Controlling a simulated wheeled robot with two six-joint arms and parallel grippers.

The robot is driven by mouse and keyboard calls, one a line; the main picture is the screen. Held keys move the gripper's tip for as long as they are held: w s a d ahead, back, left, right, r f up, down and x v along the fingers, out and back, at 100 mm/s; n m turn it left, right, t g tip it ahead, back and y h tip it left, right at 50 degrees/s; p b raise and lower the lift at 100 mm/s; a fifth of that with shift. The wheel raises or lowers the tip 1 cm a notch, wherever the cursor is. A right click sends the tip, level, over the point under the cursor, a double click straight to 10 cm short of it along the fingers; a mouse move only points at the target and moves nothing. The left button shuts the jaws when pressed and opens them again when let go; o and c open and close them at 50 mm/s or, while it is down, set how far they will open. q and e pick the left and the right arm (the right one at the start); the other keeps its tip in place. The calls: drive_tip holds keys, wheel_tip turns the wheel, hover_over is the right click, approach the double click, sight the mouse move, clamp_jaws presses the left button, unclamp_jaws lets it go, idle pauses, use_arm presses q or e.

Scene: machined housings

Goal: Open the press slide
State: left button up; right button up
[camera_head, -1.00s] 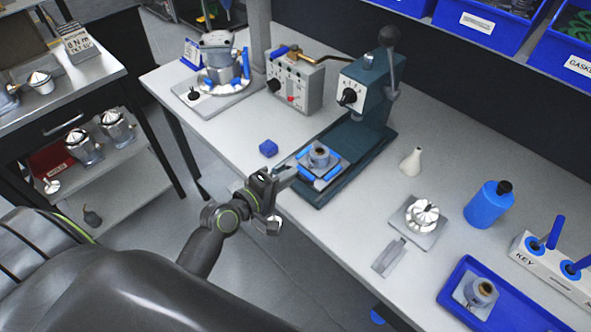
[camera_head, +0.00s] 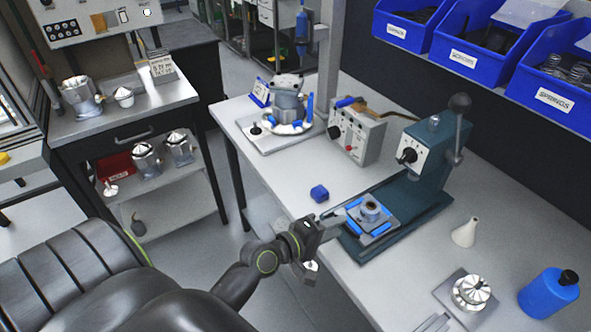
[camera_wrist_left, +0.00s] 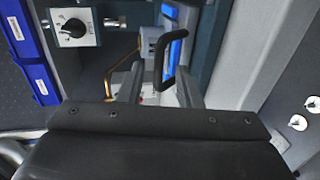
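The teal press (camera_head: 425,160) stands on the bench, with a dial on its front and a black-knobbed lever. Its slide (camera_head: 378,230) is a light plate with blue edge strips at the front of the press base, carrying a round metal housing (camera_head: 370,209). My left gripper (camera_head: 338,221) is at the slide's front left edge. In the left wrist view a black bar handle (camera_wrist_left: 163,65) lies between the two spread fingers (camera_wrist_left: 160,88); I cannot tell whether either finger touches it. The fingertips are small and partly hidden in the head view. My right gripper is out of view.
A white cone (camera_head: 466,233), a metal part on a plate (camera_head: 471,291) and a blue bottle (camera_head: 549,294) stand to the right. Blue bins (camera_head: 480,62) hang at the back.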

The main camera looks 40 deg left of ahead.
use_arm(q)
drive_tip(key=b+v, duration=0.2)
drive_tip(key=v, duration=1.5)
drive_tip(key=shift+s, duration=0.25)
drive_tip(key=s+a+f+m+g+y, duration=0.15)
drive_tip(key=a+f, duration=0.25)
drive_tip(key=f, duration=0.6)
drive_tip(key=s+a+f+m+g+y, duration=0.1)
drive_tip(key=a+f+g+y, duration=0.2)
drive_tip(key=f, duration=0.7)
drive_tip(key=s+a+f+m+g+y, duration=0.15)
drive_tip(key=a+f, duration=0.25)
drive_tip(key=f, duration=0.6)
drive_tip(key=s+d+f+m+g, duration=0.3)
drive_tip(key=s+d+f+m, duration=0.1)
drive_tip(key=s+f, duration=0.5)
drive_tip(key=s+d+f+m+g, duration=0.4)
drive_tip(key=s+f, duration=0.6)
drive_tip(key=f, duration=0.3)
drive_tip(key=shift+f+m, duration=0.2)
drive_tip(key=shift+m, duration=0.5)
